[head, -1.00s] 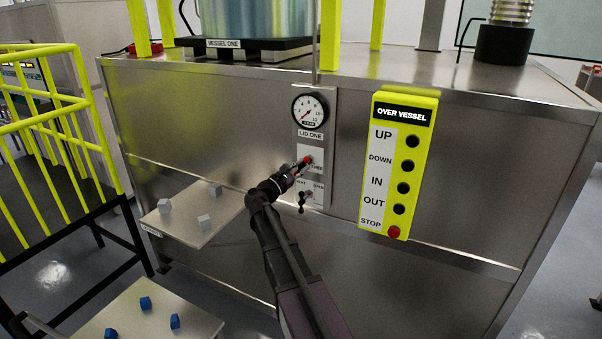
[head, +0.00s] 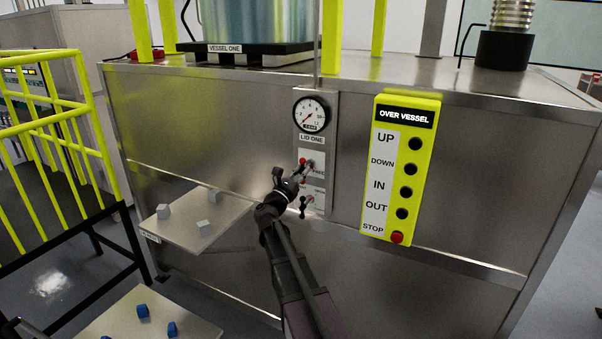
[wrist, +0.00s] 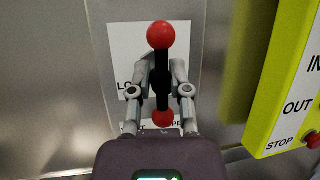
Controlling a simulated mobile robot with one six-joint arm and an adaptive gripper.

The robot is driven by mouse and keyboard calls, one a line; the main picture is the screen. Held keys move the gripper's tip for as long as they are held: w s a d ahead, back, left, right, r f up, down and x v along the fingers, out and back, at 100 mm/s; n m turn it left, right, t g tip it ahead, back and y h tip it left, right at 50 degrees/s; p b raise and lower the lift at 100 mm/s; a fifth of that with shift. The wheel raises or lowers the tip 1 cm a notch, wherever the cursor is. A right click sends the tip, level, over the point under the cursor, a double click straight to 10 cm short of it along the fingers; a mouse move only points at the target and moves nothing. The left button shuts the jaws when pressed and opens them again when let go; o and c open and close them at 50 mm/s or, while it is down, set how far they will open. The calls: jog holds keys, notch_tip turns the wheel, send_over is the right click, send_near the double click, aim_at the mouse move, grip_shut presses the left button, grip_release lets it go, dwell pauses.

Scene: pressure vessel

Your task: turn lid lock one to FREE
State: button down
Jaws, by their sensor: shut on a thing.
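Lid lock one is a black bar handle with red ball ends (wrist: 159,37), mounted on a white plate (wrist: 124,45) under the lid-one gauge. In the wrist view the bar stands nearly upright, and my gripper (wrist: 161,76) has one finger on each side of its middle, shut on it. Part of a "LO..." label shows left of the bar; the rest is hidden. In the head view, a red end of the handle (head: 302,161) shows above my gripper (head: 294,178), with the FREE mark to its right. My gripper hides part of the handle there.
A second, dark handle (head: 303,204) sits just below on the same panel. The gauge (head: 311,115) is above. A yellow button box (head: 400,170) juts out to the right. A shelf with grey cubes (head: 185,232) sticks out at lower left.

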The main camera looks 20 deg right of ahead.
jog(key=shift+s+d+f, duration=0.1)
jog(key=shift+s+d, duration=0.05)
jog(key=shift+s, duration=0.15)
jog(key=c, duration=0.6)
grip_release()
jog(key=shift+d, duration=0.1)
jog(key=shift+c, duration=0.2)
jog(key=shift+w, duration=0.1)
jog(key=shift+w, duration=0.1)
jog(key=shift+m, duration=0.6)
